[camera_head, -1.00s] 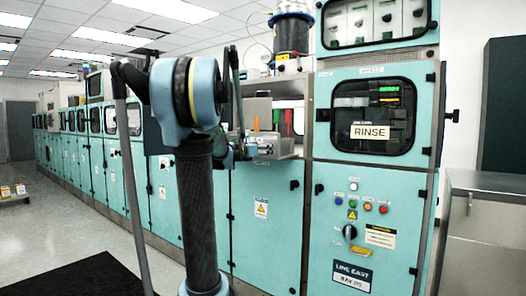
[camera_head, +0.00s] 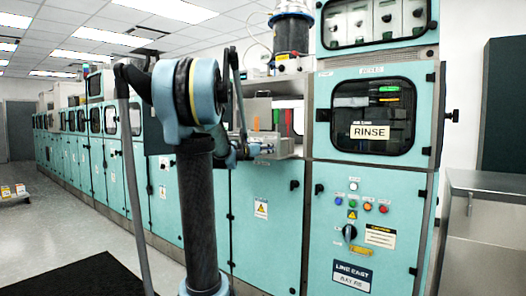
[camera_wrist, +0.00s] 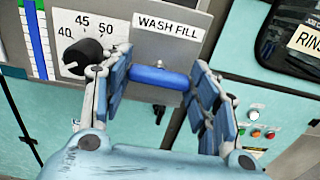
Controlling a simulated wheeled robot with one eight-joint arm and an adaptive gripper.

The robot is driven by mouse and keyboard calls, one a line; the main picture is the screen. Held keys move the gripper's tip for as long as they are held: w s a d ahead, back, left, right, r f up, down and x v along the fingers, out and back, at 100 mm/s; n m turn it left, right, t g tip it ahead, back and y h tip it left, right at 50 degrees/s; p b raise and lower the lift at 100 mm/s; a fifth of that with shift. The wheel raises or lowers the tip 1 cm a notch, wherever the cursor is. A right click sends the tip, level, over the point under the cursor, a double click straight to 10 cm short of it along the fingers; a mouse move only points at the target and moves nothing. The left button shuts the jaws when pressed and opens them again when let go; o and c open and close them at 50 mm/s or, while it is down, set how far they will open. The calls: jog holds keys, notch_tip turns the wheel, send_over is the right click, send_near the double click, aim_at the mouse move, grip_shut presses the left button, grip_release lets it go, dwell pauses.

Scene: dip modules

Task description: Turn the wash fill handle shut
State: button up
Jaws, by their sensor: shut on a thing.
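The blue wash fill handle (camera_wrist: 160,76) lies nearly crosswise in the wrist view, just below the WASH FILL label (camera_wrist: 168,27). My gripper (camera_wrist: 161,84) has one finger at each end of the handle and is shut on it. The fingers hide the handle's ends. In the head view my gripper (camera_head: 262,150) is small, at the open bay left of the RINSE cabinet. The handle cannot be made out there.
A black dial (camera_wrist: 82,57) with numbers sits left of the handle, close to my left finger. A blue level gauge (camera_wrist: 37,40) is farther left. The RINSE cabinet (camera_head: 330,220) stands to the right. A grey bench (camera_head: 490,200) is at far right.

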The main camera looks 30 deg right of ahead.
jog(key=shift+w+m, duration=0.15)
jog(key=shift+m, duration=0.15)
jog(key=m, duration=1.7)
jog(key=shift+s+f, duration=0.15)
jog(key=shift+s, duration=0.1)
jog(key=shift+m, duration=0.3)
jog(key=o, duration=1.1)
jog(key=shift+c, duration=0.2)
jog(key=v, duration=1.1)
jog(key=shift+a, duration=0.4)
jog(key=shift+s+f, duration=0.1)
jog(key=shift+f, duration=0.05)
